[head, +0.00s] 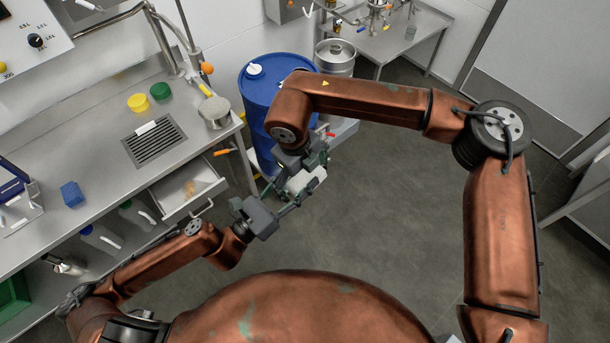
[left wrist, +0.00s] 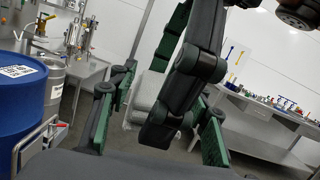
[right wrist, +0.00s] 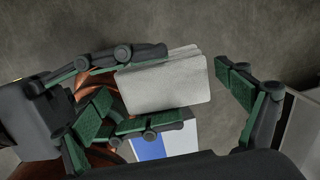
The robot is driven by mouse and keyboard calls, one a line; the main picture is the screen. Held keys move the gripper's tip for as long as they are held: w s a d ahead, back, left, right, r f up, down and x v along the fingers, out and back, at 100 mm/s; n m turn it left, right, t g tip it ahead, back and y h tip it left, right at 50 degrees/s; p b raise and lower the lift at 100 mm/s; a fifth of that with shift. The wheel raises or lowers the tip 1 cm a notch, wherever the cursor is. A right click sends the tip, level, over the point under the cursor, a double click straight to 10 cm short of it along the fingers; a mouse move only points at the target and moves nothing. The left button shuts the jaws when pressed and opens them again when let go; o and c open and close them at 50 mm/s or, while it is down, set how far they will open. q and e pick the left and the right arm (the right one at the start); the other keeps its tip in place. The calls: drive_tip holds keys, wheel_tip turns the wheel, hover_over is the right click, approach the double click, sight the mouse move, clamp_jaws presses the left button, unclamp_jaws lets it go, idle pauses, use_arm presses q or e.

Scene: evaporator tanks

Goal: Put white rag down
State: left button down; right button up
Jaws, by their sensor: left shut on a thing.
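The white rag (head: 304,183) is a folded, thick pad held in the air over the floor. My left gripper (head: 287,200) is shut on it; in the right wrist view the rag (right wrist: 168,84) sits between the left gripper's green-padded fingers. My right gripper (right wrist: 165,105) is open, with its fingers on either side of the rag; the right-hand finger is clearly apart from it. In the left wrist view the right gripper's finger (left wrist: 190,75) crosses in front and hides much of the rag (left wrist: 144,103).
A steel counter (head: 95,150) on the left holds yellow and green lids, a blue sponge (head: 72,194) and a grille. Its drawer (head: 187,190) is open. A blue drum (head: 262,85) and steel keg (head: 335,57) stand behind the grippers.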

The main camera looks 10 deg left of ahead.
use_arm(q)
drive_tip(key=shift+r, duration=0.1)
use_arm(e)
drive_tip(key=shift+s, duration=0.1)
drive_tip(key=c, duration=1.1)
use_arm(q)
drive_tip(key=c, duration=1)
unclamp_jaws()
use_arm(e)
drive_tip(key=shift+c, duration=0.4)
